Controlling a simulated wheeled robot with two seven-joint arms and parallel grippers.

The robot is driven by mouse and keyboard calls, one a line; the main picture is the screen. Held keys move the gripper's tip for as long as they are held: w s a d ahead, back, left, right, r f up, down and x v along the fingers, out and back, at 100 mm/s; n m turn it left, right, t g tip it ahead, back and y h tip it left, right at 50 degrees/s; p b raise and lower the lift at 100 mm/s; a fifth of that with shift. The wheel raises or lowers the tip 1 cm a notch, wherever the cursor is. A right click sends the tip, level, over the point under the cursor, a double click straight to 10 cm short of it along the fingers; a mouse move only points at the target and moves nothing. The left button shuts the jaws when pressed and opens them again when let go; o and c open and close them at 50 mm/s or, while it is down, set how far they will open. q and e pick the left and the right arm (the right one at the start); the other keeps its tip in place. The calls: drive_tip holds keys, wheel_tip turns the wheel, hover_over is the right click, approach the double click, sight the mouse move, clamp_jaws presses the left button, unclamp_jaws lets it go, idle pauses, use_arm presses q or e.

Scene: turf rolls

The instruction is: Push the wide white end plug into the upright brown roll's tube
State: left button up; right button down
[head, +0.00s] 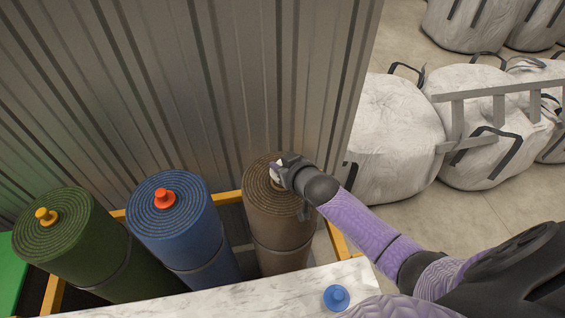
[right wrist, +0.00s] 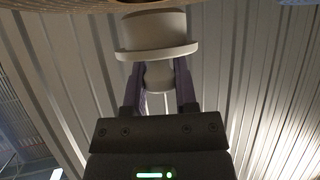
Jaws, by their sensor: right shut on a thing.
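The brown roll (head: 280,218) stands upright at the right end of the row, its coiled top facing up. My right gripper (head: 283,171) is over the middle of that top and hides the tube mouth. It is shut on the wide white end plug (head: 274,174). In the right wrist view the plug (right wrist: 154,32) shows its broad body and flange, with its narrow knob between the fingers (right wrist: 159,85). The body is outside the tube, its end close to the roll's brown top (right wrist: 60,12); I cannot tell whether they touch. My left gripper is not in view.
A blue roll (head: 180,225) with a red plug (head: 165,198) and a green roll (head: 75,245) with a yellow plug (head: 46,216) stand to the left. A blue plug (head: 336,297) lies on the marble-like top (head: 230,298) in front. A corrugated wall (head: 210,90) rises behind.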

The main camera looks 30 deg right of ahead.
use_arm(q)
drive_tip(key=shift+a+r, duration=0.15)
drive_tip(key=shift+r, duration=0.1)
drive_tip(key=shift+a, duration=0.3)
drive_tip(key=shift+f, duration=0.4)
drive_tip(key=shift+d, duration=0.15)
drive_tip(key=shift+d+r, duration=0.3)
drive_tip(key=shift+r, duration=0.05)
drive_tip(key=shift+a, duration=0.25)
